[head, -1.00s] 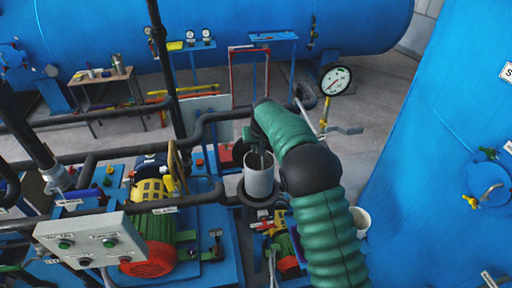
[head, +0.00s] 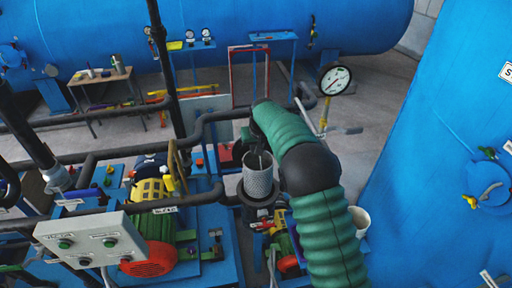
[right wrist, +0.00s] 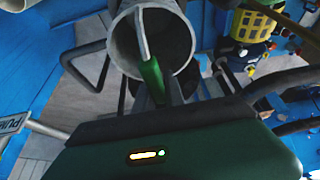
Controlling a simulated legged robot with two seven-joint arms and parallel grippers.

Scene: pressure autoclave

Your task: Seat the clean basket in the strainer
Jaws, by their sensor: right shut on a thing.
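The basket (head: 259,182) is a grey, mesh-patterned cylinder with an open top, roughly upright in the head view. It stands just above or partly inside the dark ring of the strainer (head: 260,201); I cannot tell how deep it sits. My right gripper (head: 260,160) reaches in from the right and is shut on the basket at its open top. In the right wrist view, the basket (right wrist: 120,45) shows its round rim, with a pale bar and a green strip across the opening. The fingers partly hide it. My left gripper is not in view.
A grey control box (head: 92,242) and a yellow-and-red motor (head: 150,205) stand to the left. Dark pipes (head: 205,125) run behind the strainer. A pressure gauge (head: 335,80) stands behind right, and a large blue tank (head: 430,150) fills the right side.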

